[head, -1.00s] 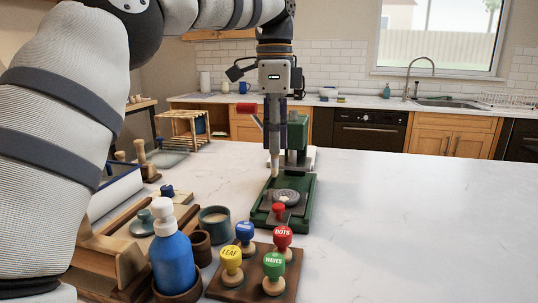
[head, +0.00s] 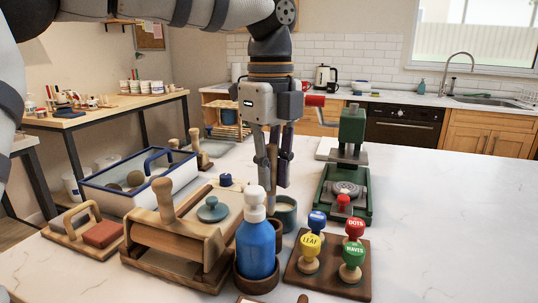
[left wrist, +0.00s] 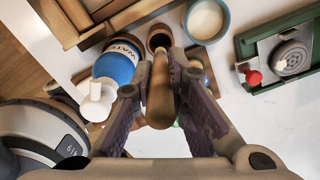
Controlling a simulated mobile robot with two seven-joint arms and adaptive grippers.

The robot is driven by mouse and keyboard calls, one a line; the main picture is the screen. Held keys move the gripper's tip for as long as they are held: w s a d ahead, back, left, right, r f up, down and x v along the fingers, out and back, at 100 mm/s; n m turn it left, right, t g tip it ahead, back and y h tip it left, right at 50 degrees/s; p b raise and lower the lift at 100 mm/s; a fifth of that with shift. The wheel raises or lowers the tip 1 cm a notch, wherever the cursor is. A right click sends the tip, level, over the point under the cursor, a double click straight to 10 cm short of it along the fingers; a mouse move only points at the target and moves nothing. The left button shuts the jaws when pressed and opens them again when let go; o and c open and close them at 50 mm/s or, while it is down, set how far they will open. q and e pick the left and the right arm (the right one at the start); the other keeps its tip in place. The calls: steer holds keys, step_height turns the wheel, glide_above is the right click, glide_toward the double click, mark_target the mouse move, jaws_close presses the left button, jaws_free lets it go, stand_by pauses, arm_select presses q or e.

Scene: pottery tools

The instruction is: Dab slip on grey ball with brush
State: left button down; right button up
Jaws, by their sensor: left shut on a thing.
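My left gripper (head: 277,178) is shut on the brush (head: 271,165), whose wooden handle shows between the fingers in the left wrist view (left wrist: 160,92). The bristle end is hard to make out. The gripper hangs over the area of the teal cup (head: 286,211), which holds pale slip in the left wrist view (left wrist: 207,18). A white tray with a blue rim (head: 108,203) at the left holds a few rounded lumps, one greyish (head: 135,178); I cannot tell which is the grey ball. My right gripper is not in view.
A blue water bottle (head: 256,242) stands in front of the gripper, near a brown cup (head: 273,228). Stamps stand on a wooden board (head: 302,272) at front right. A green press (head: 360,215) with a grey disc stands behind. The table's right side is clear.

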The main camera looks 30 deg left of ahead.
mark_target(270, 193)
arm_select(q)
steer(key=shift+f, duration=2.8)
steer(key=c, duration=1.5)
jaws_free()
step_height(270, 193, up, 12)
steer(key=shift+a, duration=0.1)
